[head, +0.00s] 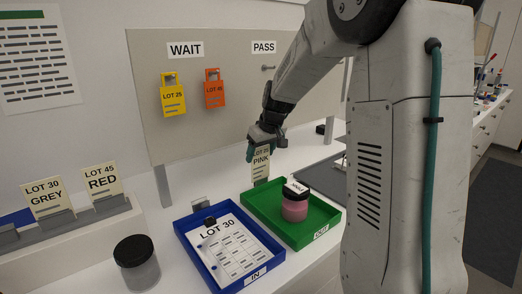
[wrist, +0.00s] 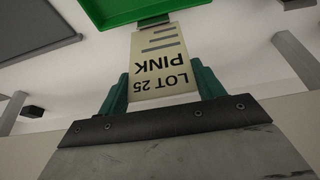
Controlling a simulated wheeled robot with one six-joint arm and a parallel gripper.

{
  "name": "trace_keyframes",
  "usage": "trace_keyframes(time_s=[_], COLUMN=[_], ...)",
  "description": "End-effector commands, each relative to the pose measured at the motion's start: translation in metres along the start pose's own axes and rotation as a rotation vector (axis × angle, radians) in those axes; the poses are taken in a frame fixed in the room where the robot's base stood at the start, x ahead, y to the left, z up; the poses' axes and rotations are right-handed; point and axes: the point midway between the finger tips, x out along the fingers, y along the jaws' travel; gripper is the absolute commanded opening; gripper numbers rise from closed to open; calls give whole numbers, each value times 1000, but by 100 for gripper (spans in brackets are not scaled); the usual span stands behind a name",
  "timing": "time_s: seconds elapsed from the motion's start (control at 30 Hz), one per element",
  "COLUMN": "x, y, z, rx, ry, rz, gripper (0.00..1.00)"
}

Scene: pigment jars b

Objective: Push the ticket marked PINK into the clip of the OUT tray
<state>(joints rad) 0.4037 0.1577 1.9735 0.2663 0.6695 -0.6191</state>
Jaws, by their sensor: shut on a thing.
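The cream ticket marked LOT 25 PINK (head: 261,168) is upright in my gripper (head: 266,143), lower edge downward. In the wrist view the ticket (wrist: 160,62) sits between the two teal fingers of my gripper (wrist: 160,88), which are shut on its upper end. The green OUT tray (head: 322,234) lies below and in front; its rim shows in the wrist view (wrist: 125,14). The tray's grey clip (wrist: 153,21) is at its back edge, right at the ticket's lower end. I cannot tell whether the ticket's edge is inside the clip or just over it.
A jar of pink pigment (head: 295,208) stands in the OUT tray. The blue IN tray (head: 192,248), holding a LOT 30 sheet, is to its left. A grey jar (head: 136,265) stands farther left. The board (head: 225,130) with yellow and orange tags rises behind.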

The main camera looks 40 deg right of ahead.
Motion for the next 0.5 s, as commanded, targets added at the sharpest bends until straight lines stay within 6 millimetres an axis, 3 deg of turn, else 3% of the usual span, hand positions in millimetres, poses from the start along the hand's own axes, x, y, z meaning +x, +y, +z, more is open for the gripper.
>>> trace_keyframes(time_s=[0.5], x=[14], y=[0], z=[6], rx=[-1], ry=[0], rz=[0], gripper=[46])
